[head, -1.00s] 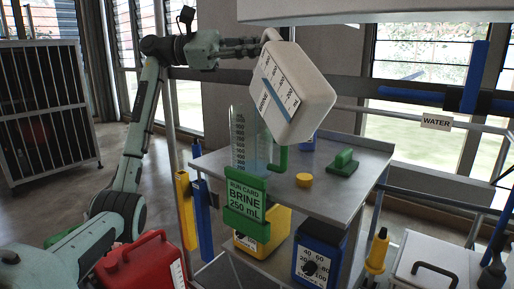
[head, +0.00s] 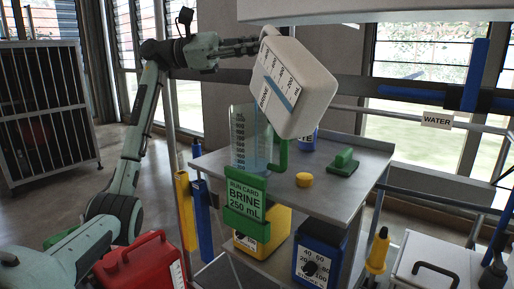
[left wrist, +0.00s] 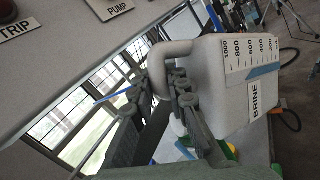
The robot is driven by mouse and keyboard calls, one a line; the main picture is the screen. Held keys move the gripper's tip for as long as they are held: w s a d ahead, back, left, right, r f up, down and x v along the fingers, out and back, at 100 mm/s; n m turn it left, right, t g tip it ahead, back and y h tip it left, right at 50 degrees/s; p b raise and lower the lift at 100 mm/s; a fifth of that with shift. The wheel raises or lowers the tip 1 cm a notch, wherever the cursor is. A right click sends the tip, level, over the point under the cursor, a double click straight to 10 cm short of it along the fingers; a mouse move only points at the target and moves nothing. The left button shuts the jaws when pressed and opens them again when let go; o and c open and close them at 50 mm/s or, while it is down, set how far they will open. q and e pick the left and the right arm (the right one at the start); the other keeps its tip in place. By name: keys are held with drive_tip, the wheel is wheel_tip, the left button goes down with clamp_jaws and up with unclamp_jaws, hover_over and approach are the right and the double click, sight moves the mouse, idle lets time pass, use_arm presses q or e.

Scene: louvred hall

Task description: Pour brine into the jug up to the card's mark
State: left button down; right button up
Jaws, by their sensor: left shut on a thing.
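A white brine canister (head: 308,85) with a printed scale and a blue band hangs tilted above the jug. My left gripper (head: 254,46) is shut on its handle; the left wrist view shows the fingers (left wrist: 183,97) at the handle of the canister (left wrist: 218,100). The clear graduated jug (head: 240,135) with a green handle stands upright at the bench's left edge, below the canister. A pale bluish tint shows in the jug, but its level is unclear. The green-framed run card (head: 245,203) reads "BRINE 250 mL" and covers the jug's lower front. My right gripper is out of view.
The metal bench (head: 335,198) carries a yellow cap (head: 304,180), a green block (head: 342,162) and a blue-labelled container (head: 307,140) behind the canister. A red can (head: 140,262) stands at lower left. A "WATER" pipe runs at right.

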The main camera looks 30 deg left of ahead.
use_arm(q)
drive_tip(key=shift+a+r+n+h+b, duration=0.2)
drive_tip(key=shift+n+h+b, duration=0.1)
drive_tip(key=shift+n, duration=0.1)
idle(1.6)
idle(0.5)
